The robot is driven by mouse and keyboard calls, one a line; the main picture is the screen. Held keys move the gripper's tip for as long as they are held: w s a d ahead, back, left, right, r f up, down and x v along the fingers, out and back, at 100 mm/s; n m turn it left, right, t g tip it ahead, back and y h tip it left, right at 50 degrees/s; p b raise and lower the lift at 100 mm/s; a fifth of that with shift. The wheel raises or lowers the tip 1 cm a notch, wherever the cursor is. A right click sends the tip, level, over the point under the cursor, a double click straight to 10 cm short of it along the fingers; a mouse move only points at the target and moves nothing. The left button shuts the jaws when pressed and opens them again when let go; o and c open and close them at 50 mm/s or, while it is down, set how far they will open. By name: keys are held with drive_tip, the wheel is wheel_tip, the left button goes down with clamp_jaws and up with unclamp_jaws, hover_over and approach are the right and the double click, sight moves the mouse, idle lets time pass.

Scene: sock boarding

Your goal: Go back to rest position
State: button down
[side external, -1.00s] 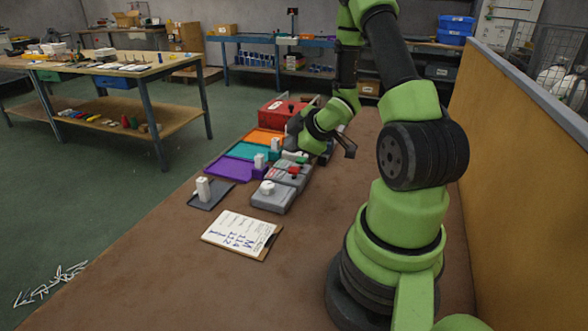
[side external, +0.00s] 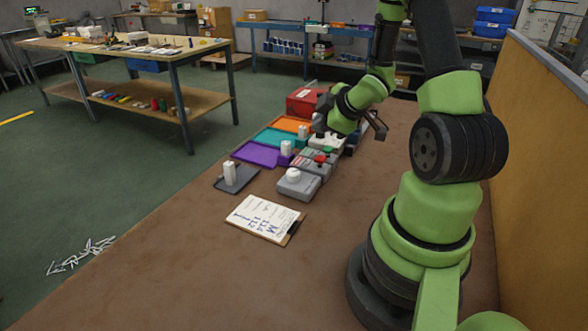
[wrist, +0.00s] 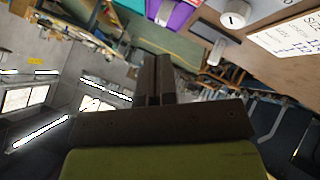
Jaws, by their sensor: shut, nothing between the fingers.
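My gripper (side external: 379,124) is above the brown table (side external: 200,245), to the right of the row of trays and grey blocks. In the wrist view its dark fingers (wrist: 153,78) are together with nothing between them. My arm is bent, with the wrist near the far end of the table in the side view. The wrist view looks out sideways, tilted, over the room.
A clipboard (side external: 262,216) lies at the front. Behind it are a grey block (side external: 298,185) with a white knob, a dark tray (side external: 235,180), purple (side external: 256,154), teal (side external: 279,138) and orange (side external: 290,124) trays, and a red box (side external: 305,103). A yellow-brown panel (side external: 540,150) stands at right.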

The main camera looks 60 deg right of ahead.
drive_tip(key=w+a+r+m+g+h, duration=0.1)
drive_tip(key=a+r+m, duration=0.4)
drive_tip(key=a+r, duration=0.5)
drive_tip(key=s+a+r+m+y, duration=0.2)
drive_tip(key=s+a+r+y, duration=0.1)
drive_tip(key=a, duration=0.4)
drive_tip(key=s+a+r+m+y, duration=0.2)
drive_tip(key=s+a+r, duration=0.3)
drive_tip(key=s+a, duration=0.2)
drive_tip(key=shift+s+a+r+g+y, duration=0.2)
drive_tip(key=shift+s+a+g+y, duration=0.15)
drive_tip(key=shift+a, duration=0.2)
